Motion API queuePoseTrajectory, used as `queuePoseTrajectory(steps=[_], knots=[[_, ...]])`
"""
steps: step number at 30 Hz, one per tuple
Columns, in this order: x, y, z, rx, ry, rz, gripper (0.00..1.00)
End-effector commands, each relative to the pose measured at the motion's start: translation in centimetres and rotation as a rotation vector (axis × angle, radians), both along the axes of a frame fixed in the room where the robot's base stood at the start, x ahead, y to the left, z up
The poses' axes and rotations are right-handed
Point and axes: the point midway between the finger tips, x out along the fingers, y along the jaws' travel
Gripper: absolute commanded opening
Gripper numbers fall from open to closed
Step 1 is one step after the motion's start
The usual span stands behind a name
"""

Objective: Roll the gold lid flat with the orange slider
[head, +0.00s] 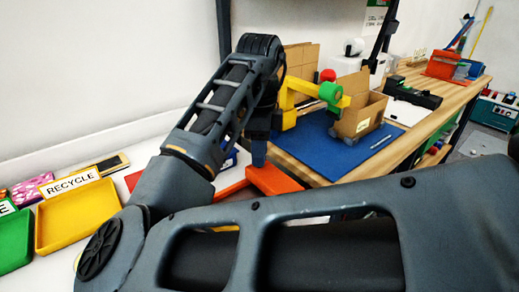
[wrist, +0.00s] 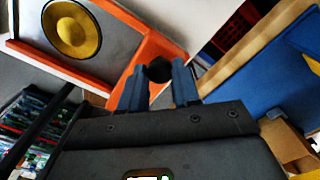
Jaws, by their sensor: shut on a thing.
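The gold lid (wrist: 71,30), a round disc with a raised ring, lies on a grey plate with an orange border in the wrist view. The orange slider (wrist: 152,48) is beside it, with a dark round knob (wrist: 159,69) at its near end. My gripper (wrist: 158,88) is shut on this knob, a finger on each side. In the head view, my gripper (head: 258,158) points down at the orange part (head: 272,181). The gold lid is hidden there behind my arm.
A yellow tray (head: 75,222) labelled RECYCLE and a green tray (head: 14,242) stand at the left. A wooden table with a blue mat (head: 305,150), a cardboard box (head: 360,108) and a yellow device (head: 290,95) lies beyond my gripper.

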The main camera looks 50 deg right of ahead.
Motion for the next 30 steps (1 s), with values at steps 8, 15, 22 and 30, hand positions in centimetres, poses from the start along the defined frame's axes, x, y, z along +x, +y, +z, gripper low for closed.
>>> queuePoseTrajectory(steps=[8, 15, 22, 30], knots=[[0.0, 0.0, 0.0, 0.0, 0.0, 0.0, 0.0], [-0.1, -0.3, 0.1, 0.0, 0.0, -0.001, 0.0], [-0.5, -1.9, 0.0, -0.002, 0.0, 0.0, 0.0], [-0.6, -2.0, 0.0, -0.004, 0.0, -0.002, 0.4]])
